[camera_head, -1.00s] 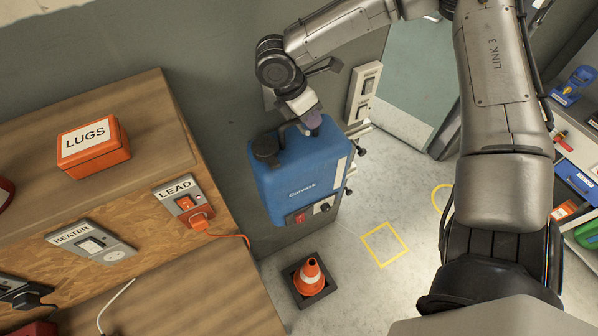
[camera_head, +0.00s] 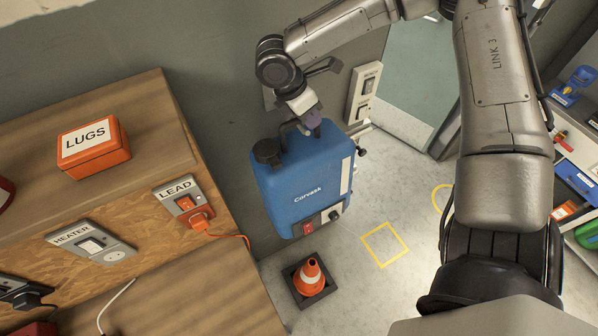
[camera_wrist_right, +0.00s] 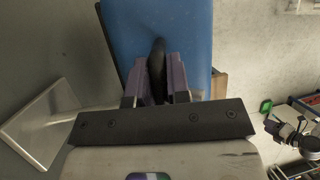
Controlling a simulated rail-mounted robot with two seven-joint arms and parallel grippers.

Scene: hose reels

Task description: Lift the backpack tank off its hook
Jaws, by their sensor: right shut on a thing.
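The backpack tank (camera_head: 306,185) is a blue box with a black cap, a white strip on one side and a red switch low on its front. It hangs from my right gripper (camera_head: 309,122), tilted a little, in the middle of the head view. In the right wrist view, my right gripper (camera_wrist_right: 157,82) is shut on the tank's dark handle, with the blue tank (camera_wrist_right: 190,25) beyond the fingers. The hook is hidden, so I cannot tell whether the tank touches it. My left gripper is not in view.
An orange cone (camera_head: 310,274) stands on a dark base on the floor below the tank. A wooden bench (camera_head: 150,115) with an orange LUGS box (camera_head: 94,148) is at left. A switch panel (camera_head: 363,92) is on the wall behind. Yellow floor markings (camera_head: 384,244) lie on clear floor at right.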

